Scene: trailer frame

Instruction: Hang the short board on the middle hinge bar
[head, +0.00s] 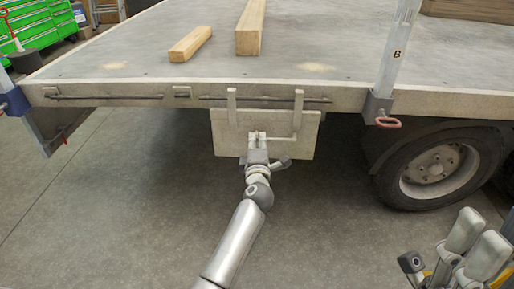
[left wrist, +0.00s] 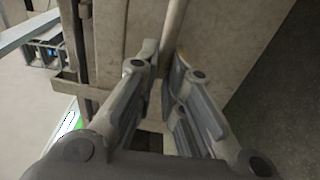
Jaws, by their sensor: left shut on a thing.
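The short board (head: 227,138) is a pale grey panel, upright against the trailer's near side. Two light hooks stand up from it, the left hook (head: 232,105) and the right hook (head: 298,105). They cross in front of the dark middle hinge bar (head: 265,98); I cannot tell whether they are seated over it. My left gripper (head: 257,138) is shut on the board's pale rod in front of the panel. In the left wrist view the fingers (left wrist: 160,62) close around this rod (left wrist: 173,22). My right gripper (head: 470,248) is at the lower right, away from the board, its opening unclear.
Another hinge bar (head: 105,97) runs along the trailer edge to the left. Two wooden blocks, one short (head: 190,44) and one longer (head: 250,28), lie on the bed. A post (head: 397,50) and a wheel (head: 435,170) stand right of the board. The floor is clear.

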